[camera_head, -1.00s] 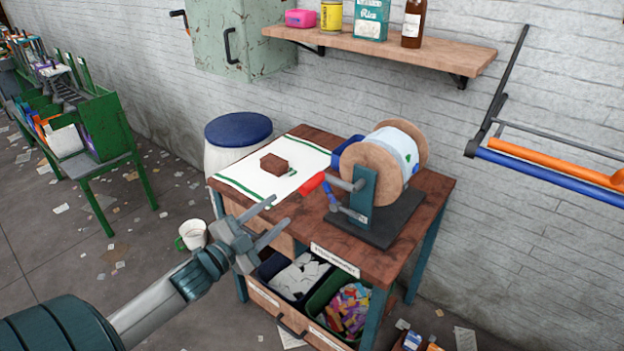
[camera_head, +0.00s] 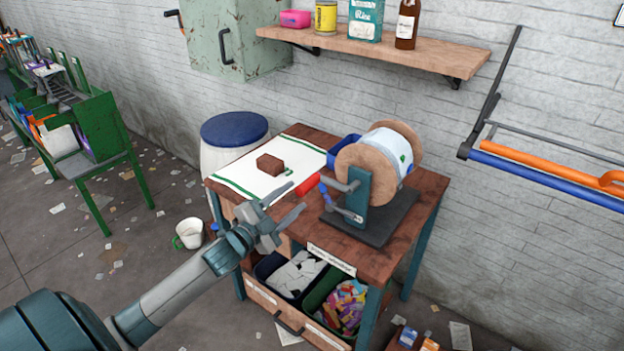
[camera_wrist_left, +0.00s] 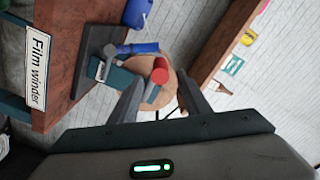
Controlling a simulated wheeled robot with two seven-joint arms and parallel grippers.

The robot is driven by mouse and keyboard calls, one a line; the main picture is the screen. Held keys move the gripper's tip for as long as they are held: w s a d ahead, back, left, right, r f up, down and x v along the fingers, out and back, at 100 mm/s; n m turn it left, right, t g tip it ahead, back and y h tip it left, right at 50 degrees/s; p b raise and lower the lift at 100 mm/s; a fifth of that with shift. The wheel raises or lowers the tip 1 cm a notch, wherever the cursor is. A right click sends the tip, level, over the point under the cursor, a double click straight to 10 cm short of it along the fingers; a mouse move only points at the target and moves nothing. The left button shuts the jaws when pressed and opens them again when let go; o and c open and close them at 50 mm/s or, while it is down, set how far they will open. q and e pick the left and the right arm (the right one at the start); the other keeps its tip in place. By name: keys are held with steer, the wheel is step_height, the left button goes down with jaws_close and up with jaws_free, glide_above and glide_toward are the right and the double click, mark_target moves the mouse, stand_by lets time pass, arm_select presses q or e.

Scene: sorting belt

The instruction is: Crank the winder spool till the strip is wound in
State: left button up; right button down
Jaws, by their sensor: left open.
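The winder spool (camera_head: 357,166) has wooden end discs and a white and green wrap, and stands on a dark base at the table's right. In the left wrist view the red handle (camera_wrist_left: 160,72) shows ahead, between the finger lines. The white strip (camera_head: 240,178) with green edges lies flat on the table, with a brown block (camera_head: 270,164) on it. My left gripper (camera_head: 298,196) is open and empty, close in front of the red handle, apparently not touching it. My right gripper is not in view.
The wooden table (camera_head: 375,262) holds an open drawer with bins of scraps (camera_head: 320,288). A shelf (camera_head: 370,50) with cans and a bottle hangs above. A blue-lidded drum (camera_head: 234,130) stands behind left. A rail with orange and blue bars (camera_head: 545,175) is at right.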

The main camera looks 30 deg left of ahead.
mark_target(312, 182)
arm_select(q)
steer(key=w, duration=0.2)
steer(key=w+p, duration=0.1)
steer(key=w, duration=0.2)
steer(key=w+p, duration=0.1)
steer(key=w, duration=0.1)
steer(key=shift+w+d+r, duration=0.15)
steer(key=shift+w+d, duration=0.1)
steer(key=shift+d, duration=0.05)
steer(key=shift+w+d, duration=0.1)
steer(key=shift+w, duration=0.85)
jaws_close()
